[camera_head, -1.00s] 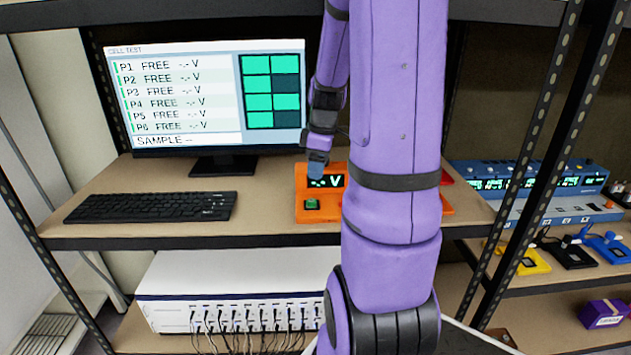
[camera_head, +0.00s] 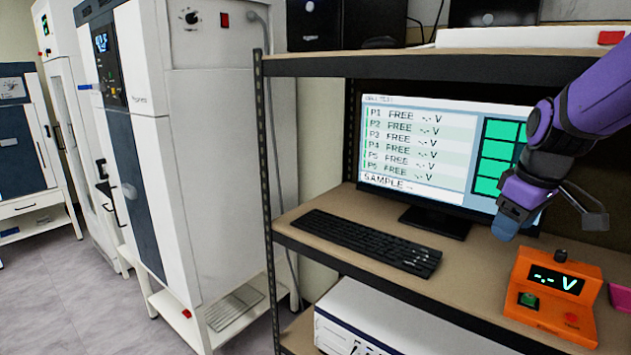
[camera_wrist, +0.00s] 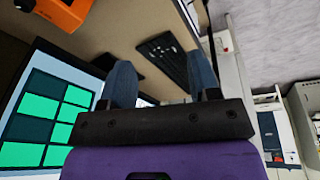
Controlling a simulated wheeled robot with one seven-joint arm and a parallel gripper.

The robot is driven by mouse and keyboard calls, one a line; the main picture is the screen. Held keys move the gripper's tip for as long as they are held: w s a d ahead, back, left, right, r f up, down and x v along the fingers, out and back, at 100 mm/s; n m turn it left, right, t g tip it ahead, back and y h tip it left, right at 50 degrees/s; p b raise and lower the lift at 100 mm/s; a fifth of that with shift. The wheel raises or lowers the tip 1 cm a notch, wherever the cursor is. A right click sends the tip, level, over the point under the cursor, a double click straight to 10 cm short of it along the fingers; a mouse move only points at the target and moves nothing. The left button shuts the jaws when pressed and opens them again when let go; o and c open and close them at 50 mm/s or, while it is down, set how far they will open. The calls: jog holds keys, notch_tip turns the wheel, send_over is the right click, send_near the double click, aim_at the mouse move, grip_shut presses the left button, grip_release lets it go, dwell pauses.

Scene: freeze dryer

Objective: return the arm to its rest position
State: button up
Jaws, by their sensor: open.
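My purple arm comes in from the right in the head view. My gripper (camera_head: 512,215) hangs in front of the monitor's right side, above the shelf and to the left of the orange meter (camera_head: 552,290). In the wrist view its two blue fingers (camera_wrist: 162,85) stand apart with nothing between them. The orange meter also shows at the top left of the wrist view (camera_wrist: 62,10). The gripper touches nothing that I can see.
The monitor (camera_head: 420,150) stands close behind my gripper, with a black keyboard (camera_head: 368,243) in front of it. A white cabinet (camera_head: 220,150) stands left of the rack. Open floor (camera_head: 70,300) lies at the lower left.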

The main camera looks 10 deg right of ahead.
jog(key=s+a+r+m+t, duration=0.1)
jog(key=s+a+r, duration=0.2)
jog(key=s+a, duration=0.2)
jog(key=s+a+r+m+t, duration=0.1)
jog(key=s+a+r+m, duration=0.1)
jog(key=s+a, duration=0.3)
jog(key=a+r, duration=0.1)
jog(key=a, duration=0.3)
jog(key=shift+s+m+t, duration=0.2)
jog(key=shift+m+t, duration=0.1)
jog(key=shift+d, duration=0.15)
dwell(0.6)
